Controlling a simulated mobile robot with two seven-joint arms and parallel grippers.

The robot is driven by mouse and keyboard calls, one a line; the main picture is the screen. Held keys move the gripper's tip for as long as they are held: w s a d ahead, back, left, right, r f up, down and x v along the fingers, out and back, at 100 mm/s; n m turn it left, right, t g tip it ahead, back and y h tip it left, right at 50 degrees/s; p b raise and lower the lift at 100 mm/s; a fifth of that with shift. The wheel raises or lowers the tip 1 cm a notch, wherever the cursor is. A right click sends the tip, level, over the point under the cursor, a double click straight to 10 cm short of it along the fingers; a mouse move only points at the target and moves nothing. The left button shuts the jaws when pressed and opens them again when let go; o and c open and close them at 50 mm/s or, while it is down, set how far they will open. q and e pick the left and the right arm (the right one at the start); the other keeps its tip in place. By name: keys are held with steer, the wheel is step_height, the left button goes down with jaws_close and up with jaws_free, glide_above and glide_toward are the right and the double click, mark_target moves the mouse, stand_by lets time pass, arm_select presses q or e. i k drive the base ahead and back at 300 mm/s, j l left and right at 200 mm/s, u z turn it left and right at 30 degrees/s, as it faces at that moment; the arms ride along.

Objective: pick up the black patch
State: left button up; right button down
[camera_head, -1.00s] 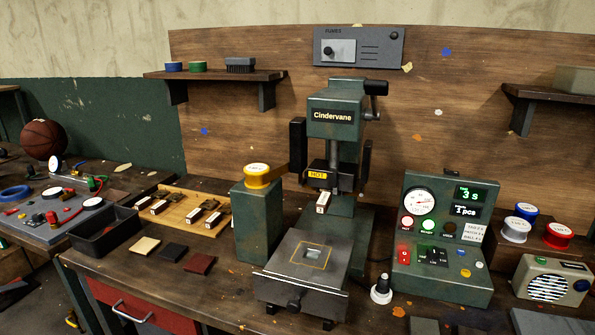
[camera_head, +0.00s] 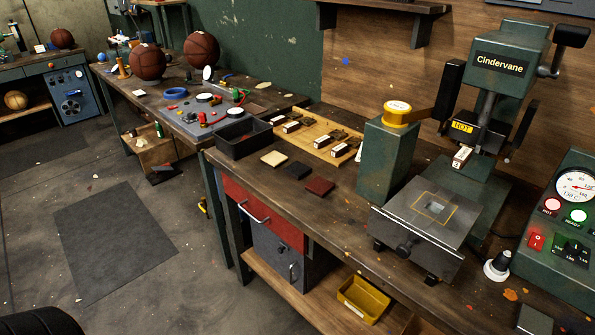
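The black patch (camera_head: 297,170) lies flat on the wooden workbench. It sits between a cream patch (camera_head: 273,158) on its left and a dark red patch (camera_head: 320,186) on its right, with small gaps between them. All three lie in front of the wooden board with stamps and close to the bench's front edge. Neither of my grippers shows in the head view.
A black tray (camera_head: 243,138) stands behind and left of the patches. The green Cindervane press (camera_head: 490,80) with its steel plate and a green post (camera_head: 386,160) stand to the right. A wooden board (camera_head: 313,143) holds several stamps. Grey floor lies open at left.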

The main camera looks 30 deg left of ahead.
mark_target(298, 170)
steer(key=i+j, duration=0.1)
steer(key=j, duration=1.65)
steer(key=i+u, duration=0.05)
